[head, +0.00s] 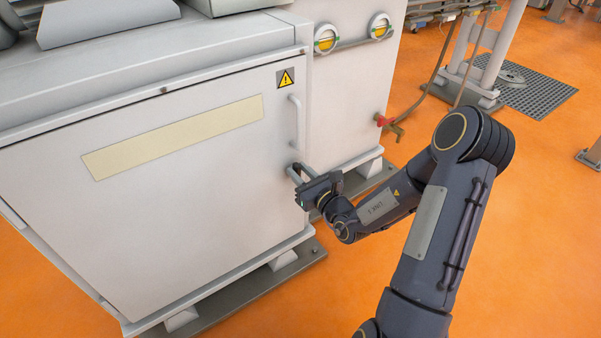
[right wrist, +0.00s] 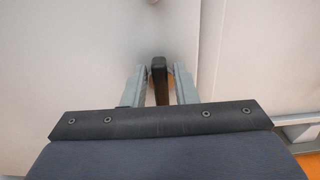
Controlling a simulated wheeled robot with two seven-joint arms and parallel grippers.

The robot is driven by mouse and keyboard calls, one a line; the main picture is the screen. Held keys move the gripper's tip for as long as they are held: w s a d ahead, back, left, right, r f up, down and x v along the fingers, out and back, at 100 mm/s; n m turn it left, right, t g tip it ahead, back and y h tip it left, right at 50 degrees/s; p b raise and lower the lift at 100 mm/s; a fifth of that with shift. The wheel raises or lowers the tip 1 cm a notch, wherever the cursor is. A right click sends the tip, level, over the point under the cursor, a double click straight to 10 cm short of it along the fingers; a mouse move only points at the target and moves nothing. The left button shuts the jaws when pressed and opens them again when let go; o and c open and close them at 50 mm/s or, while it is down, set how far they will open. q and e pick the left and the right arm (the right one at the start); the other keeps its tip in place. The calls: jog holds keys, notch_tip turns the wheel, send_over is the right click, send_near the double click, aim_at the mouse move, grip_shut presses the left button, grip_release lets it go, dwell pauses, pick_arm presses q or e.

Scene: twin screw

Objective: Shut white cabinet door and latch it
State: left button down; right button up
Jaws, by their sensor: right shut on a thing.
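The white cabinet door (head: 190,220) fills the left of the head view, with a pale yellow strip and a warning label on it. It looks flush or nearly flush with its frame. An upright white handle (head: 295,121) is near its right edge. My right gripper (head: 297,171) is at that edge, just below the handle. In the right wrist view its fingers (right wrist: 158,75) close on a small dark latch lever (right wrist: 160,82), which points toward the camera. The latch is mostly hidden by the gripper in the head view. My left gripper is not in view.
A neighbouring white cabinet section (head: 345,105) with yellow round fittings (head: 325,38) stands to the right. A red-handled valve (head: 384,120) juts from its lower right side. The cabinet's dark base rail (head: 245,290) runs along the orange floor (head: 300,310).

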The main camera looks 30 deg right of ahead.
jog(key=shift+d+r+m+p, duration=0.15)
jog(key=shift+m+p, duration=0.35)
jog(key=shift+p, duration=0.4)
jog(key=shift+d+f+m+p, duration=0.2)
jog(key=shift+f+m+p, duration=0.15)
jog(key=shift+m+p, duration=2.3)
jog(key=shift+d+f+m+p, duration=0.3)
jog(key=shift+m+p, duration=2.05)
jog(key=shift+m, duration=0.6)
jog(key=shift+d+f+m+p, duration=0.15)
jog(key=shift+f+m+p, duration=0.2)
jog(key=shift+m+p, duration=2.3)
jog(key=shift+m, duration=0.35)
jog(key=o, duration=0.7)
jog(key=shift+o, duration=0.2)
jog(key=s+p, duration=0.1)
jog(key=s, duration=0.6)
jog(key=shift+s+d, duration=0.3)
jog(key=shift+s, duration=0.05)
